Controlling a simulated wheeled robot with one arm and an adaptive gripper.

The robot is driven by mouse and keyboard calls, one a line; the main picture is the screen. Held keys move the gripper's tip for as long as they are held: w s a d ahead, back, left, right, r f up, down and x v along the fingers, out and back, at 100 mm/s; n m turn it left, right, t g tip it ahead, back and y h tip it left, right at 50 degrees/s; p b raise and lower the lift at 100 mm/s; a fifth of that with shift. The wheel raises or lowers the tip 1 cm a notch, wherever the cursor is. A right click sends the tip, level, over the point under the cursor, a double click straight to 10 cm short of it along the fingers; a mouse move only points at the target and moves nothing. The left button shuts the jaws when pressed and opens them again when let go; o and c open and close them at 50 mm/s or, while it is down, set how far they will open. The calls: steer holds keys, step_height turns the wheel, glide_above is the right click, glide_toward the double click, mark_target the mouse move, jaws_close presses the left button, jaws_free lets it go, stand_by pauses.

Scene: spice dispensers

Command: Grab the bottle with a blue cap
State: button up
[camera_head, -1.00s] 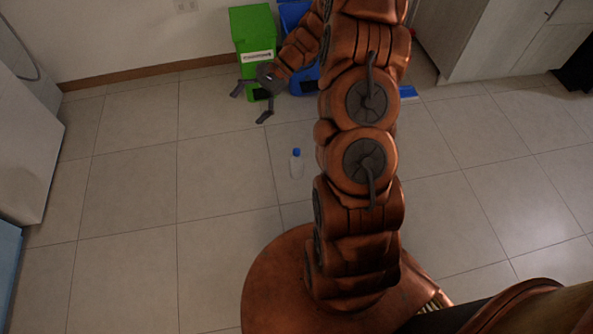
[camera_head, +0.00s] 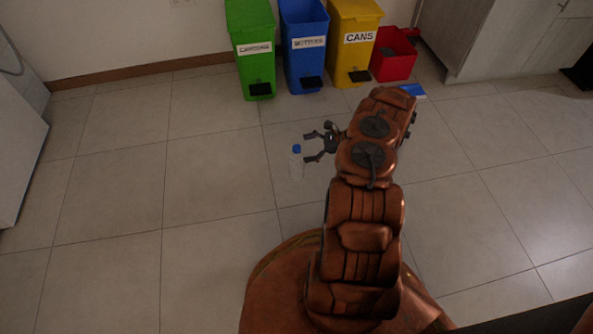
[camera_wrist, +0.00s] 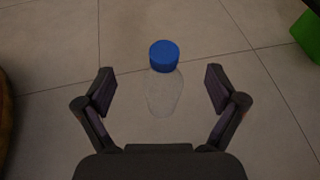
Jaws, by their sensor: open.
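A clear bottle with a blue cap (camera_head: 296,162) stands upright on the tiled floor in the head view. It also shows in the wrist view (camera_wrist: 164,80), centred between the fingers and a little beyond them. My gripper (camera_head: 308,147) is open, close to the bottle on its right side in the head view. In the wrist view the two fingers of my gripper (camera_wrist: 160,90) are spread wide on either side of the bottle, with gaps and no visible contact.
A green bin (camera_head: 250,47), a blue bin (camera_head: 304,43) and a yellow bin (camera_head: 353,40) stand along the back wall, with a red container (camera_head: 393,56) beside them. A blue object (camera_head: 411,91) lies on the floor nearby. Floor left of the bottle is clear.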

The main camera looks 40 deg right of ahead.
mark_target(297, 161)
step_height(297, 161, down, 5)
steer(key=s+d+m+b, duration=0.1)
steer(key=s+d, duration=0.1)
steer(key=shift+t, duration=0.5)
steer(key=b+x, duration=0.1)
steer(key=x, duration=0.1)
steer(key=f+b+x, duration=0.1)
steer(key=x, duration=0.2)
steer(key=b+x, duration=0.2)
steer(key=shift+w+d+f, duration=0.15)
steer(key=shift+w+f, duration=0.15)
steer(key=shift+f, duration=0.1)
steer(key=shift+h, duration=0.3)
steer(key=c, duration=1.2)
steer(key=shift+c, duration=0.2)
steer(key=shift+r, duration=0.1)
